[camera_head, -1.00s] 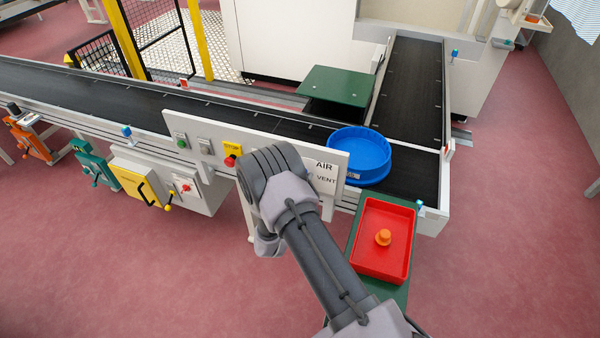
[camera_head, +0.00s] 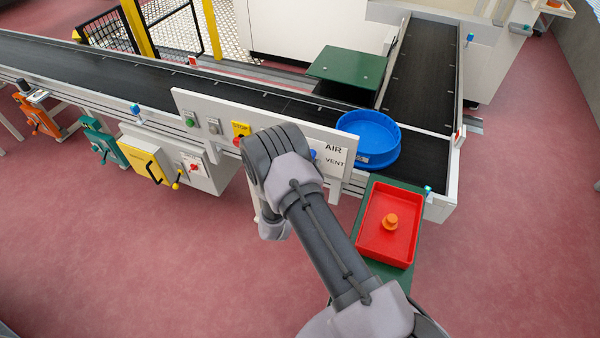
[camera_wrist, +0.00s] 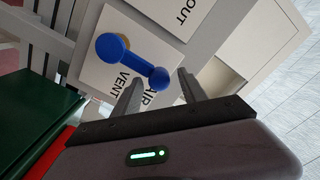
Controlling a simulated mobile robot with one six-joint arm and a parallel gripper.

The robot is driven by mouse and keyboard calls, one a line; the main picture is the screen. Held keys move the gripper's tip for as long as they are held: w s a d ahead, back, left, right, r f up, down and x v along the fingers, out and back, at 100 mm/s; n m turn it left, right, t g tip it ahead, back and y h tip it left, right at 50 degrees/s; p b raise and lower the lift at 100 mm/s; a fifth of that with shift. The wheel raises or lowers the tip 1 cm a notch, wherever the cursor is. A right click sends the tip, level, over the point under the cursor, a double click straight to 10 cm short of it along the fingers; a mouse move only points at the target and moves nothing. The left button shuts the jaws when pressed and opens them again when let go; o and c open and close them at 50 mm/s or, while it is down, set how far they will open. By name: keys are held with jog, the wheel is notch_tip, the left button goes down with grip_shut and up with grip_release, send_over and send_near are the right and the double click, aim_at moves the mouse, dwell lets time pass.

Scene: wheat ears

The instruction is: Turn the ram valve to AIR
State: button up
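The blue ram valve lever (camera_wrist: 138,64) sits on a white label plate in the wrist view, with a larger rounded end at upper left and a smaller one at lower right. A brass-coloured part shows under the larger end. In the head view my arm hides most of the valve; a blue bit (camera_head: 313,155) shows beside the AIR and VENT plate (camera_head: 335,160).
The panel also carries a yellow and red stop button (camera_head: 240,129) and a green button (camera_head: 189,119). A blue round tray (camera_head: 367,140) sits on the conveyor right of the plate. A red tray (camera_head: 372,245) with an orange object stands on a green stand. Red floor is open in front.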

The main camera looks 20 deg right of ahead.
jog(key=p+v, duration=0.1)
jog(key=v, duration=1.5)
jog(key=shift+s+a+p, duration=0.2)
jog(key=shift+p, duration=0.2)
